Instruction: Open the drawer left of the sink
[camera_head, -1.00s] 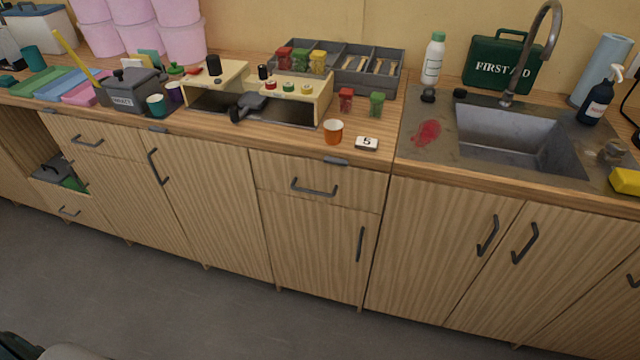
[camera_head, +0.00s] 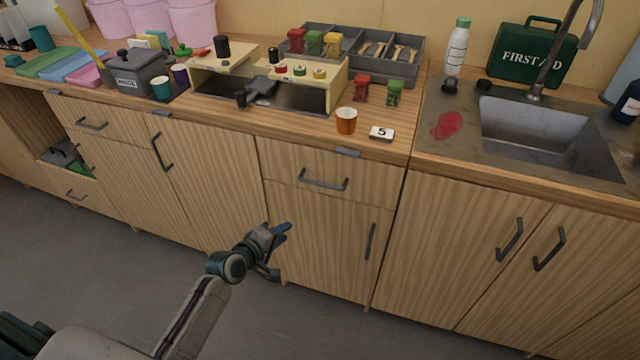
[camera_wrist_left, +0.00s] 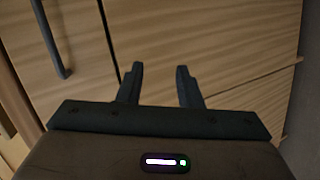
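The drawer (camera_head: 283,163) left of the sink (camera_head: 545,122) has a pale wood front and is shut, flush with the cabinet. Its dark bar handle (camera_head: 323,184) lies level across the front. My left gripper (camera_head: 279,252) is below and to the left of that handle, in front of the lower cabinet doors, and touches no handle. In the left wrist view my left gripper (camera_wrist_left: 159,70) shows two dark fingers apart with nothing between them. A dark handle (camera_wrist_left: 50,40) is at upper left there; I cannot tell which one. My right gripper is not in view.
Below the drawer is a door with an upright handle (camera_head: 370,241). An orange cup (camera_head: 346,121) and a white card marked 5 (camera_head: 382,133) stand on the counter above. A small grey tab (camera_head: 348,152) is at the counter edge. The floor (camera_head: 300,325) in front is clear.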

